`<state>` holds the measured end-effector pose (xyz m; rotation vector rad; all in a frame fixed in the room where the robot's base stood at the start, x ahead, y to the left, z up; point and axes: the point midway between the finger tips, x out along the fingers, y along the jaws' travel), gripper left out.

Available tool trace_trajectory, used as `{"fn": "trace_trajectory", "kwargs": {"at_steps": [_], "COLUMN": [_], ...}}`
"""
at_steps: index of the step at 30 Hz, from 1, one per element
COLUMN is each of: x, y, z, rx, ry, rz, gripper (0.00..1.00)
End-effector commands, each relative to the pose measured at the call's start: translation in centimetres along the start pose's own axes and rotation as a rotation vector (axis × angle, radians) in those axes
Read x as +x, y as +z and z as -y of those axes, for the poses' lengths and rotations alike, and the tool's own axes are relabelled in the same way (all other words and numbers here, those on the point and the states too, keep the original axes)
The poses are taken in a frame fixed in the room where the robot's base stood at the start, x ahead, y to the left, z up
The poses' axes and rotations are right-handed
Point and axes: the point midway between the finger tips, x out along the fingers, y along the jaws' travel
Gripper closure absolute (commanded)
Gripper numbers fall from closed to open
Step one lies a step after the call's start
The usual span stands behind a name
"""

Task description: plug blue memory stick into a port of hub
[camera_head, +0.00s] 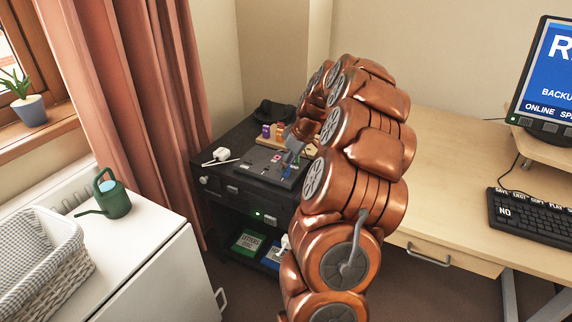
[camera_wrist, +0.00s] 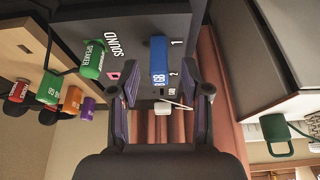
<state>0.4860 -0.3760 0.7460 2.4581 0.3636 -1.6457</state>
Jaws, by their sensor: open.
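In the wrist view, the blue memory stick (camera_wrist: 158,60) stands out from the dark hub panel (camera_wrist: 130,30), beside the printed 1. Its near end shows light markings. It appears to sit in a port there, but its base is hidden, so I cannot tell how deep. My gripper (camera_wrist: 161,92) is open. Its two fingers lie left and right of the stick's near end, with gaps on both sides.
A green SPEAKER plug (camera_wrist: 93,60) stands on the panel near a pink socket (camera_wrist: 114,75). A white adapter (camera_head: 221,154) lies at the panel's left. A watering can (camera_head: 111,196) stands farther left.

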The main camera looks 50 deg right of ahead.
Motion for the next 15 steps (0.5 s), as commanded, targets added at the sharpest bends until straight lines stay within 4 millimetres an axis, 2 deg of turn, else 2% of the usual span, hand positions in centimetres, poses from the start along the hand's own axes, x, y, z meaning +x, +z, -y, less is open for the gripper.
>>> {"fn": "trace_trajectory", "kwargs": {"at_steps": [9,15], "x": [-6.0,-9.1], "y": [-0.1,-0.1], "z": [-0.2,-0.1], "rx": [0.0,-0.001], "ry": [0.01,0.005], "rz": [-0.006,-0.003], "gripper": [0.53,0.53]}}
